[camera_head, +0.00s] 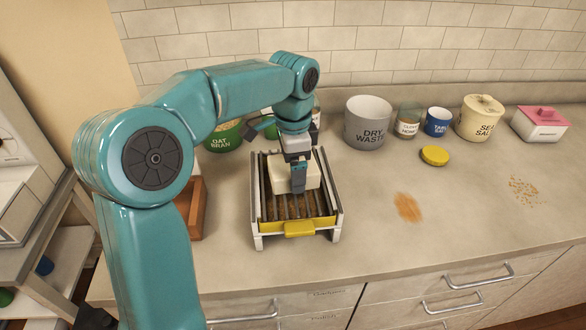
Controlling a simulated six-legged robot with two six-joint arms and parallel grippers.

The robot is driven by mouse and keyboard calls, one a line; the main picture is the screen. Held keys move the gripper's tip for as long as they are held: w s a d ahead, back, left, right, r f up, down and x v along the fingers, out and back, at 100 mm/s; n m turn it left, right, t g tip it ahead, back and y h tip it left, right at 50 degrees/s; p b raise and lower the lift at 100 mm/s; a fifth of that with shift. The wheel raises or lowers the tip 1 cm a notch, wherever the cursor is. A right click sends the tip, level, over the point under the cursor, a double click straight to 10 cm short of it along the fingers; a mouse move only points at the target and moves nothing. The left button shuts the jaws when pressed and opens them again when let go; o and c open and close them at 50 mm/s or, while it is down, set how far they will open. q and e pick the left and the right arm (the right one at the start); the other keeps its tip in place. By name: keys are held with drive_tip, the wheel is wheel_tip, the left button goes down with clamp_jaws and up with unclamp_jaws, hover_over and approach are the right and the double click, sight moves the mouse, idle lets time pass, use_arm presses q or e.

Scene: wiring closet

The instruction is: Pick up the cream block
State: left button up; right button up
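The cream block (281,178) sits on the dark bars of a white-framed rack (257,215) with a yellow front tab. My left gripper (298,181) points down at the block, with one finger in front of its near face. The other finger is hidden, so I cannot tell whether the gripper is open or shut on the block. My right gripper is not in view.
Behind and right stand a grey DRY WASTE bin (367,125), a small jar (407,122), a blue cup (437,122) and a SEA SALT canister (480,118). A yellow lid (435,156) lies near an orange-brown stain (408,207). The right front counter is otherwise mostly clear.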

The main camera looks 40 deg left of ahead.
use_arm(q)
drive_tip(key=shift+r, duration=0.15)
drive_tip(key=shift+w+r, duration=0.1)
drive_tip(key=shift+r, duration=0.15)
wheel_tip(320, 180, up, 19)
drive_tip(key=p, duration=0.5)
drive_tip(key=shift+r+p, duration=0.15)
drive_tip(key=shift+p, duration=0.15)
